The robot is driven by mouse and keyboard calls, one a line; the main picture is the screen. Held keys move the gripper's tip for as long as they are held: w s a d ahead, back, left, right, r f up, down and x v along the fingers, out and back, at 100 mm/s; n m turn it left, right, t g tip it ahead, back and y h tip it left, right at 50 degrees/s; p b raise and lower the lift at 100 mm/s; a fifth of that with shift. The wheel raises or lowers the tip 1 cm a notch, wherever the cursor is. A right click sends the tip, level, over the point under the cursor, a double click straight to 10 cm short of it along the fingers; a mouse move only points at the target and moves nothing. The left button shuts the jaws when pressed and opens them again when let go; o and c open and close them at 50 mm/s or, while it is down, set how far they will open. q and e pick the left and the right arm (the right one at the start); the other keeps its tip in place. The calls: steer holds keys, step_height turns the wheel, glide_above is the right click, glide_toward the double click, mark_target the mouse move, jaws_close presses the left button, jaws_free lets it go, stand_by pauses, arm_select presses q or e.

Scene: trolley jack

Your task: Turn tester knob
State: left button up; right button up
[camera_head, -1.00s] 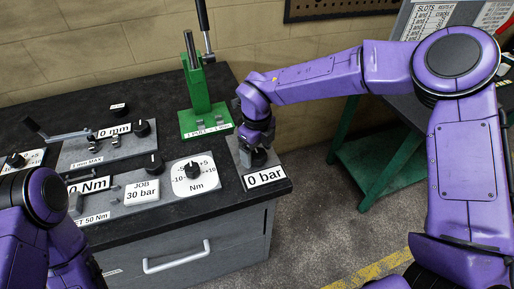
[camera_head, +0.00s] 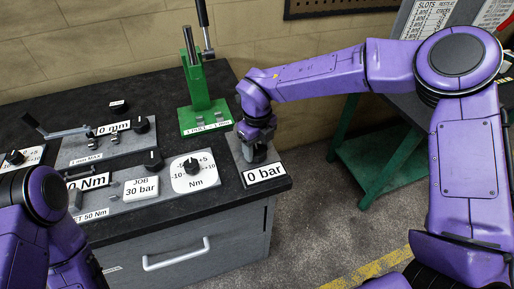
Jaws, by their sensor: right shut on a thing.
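The pressure tester is a grey plate (camera_head: 241,168) at the bench's right end, with a white label (camera_head: 265,175) reading 0 bar. My right gripper (camera_head: 257,156) points down over this plate, shut on the tester knob, which is mostly hidden by the jaws. A JOB label (camera_head: 141,187) reading 30 bar lies to the left on the bench. My left arm shows at the lower left, but its gripper is out of view.
A green press (camera_head: 203,105) with an upright lever stands behind the tester. To the left are a Nm dial (camera_head: 193,170), other black knobs and a crank panel (camera_head: 100,145). A green trolley (camera_head: 372,165) stands to the right, with grey floor between.

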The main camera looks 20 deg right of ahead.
mark_target(257, 150)
steer(key=m+b, duration=0.3)
steer(key=m, duration=0.3)
steer(key=shift+f, duration=0.2)
steer(key=m+b, duration=0.3)
steer(key=m, duration=0.1)
steer(key=shift+r+m+b, duration=0.15)
steer(key=shift+m+b, duration=0.7)
steer(key=shift+m, duration=0.35)
steer(key=o, duration=1.1)
steer(key=shift+c, duration=0.2)
steer(key=shift+r, duration=0.1)
step_height(257, 150, up, 10)
steer(key=shift+r+b, duration=0.25)
steer(key=shift+b, duration=0.1)
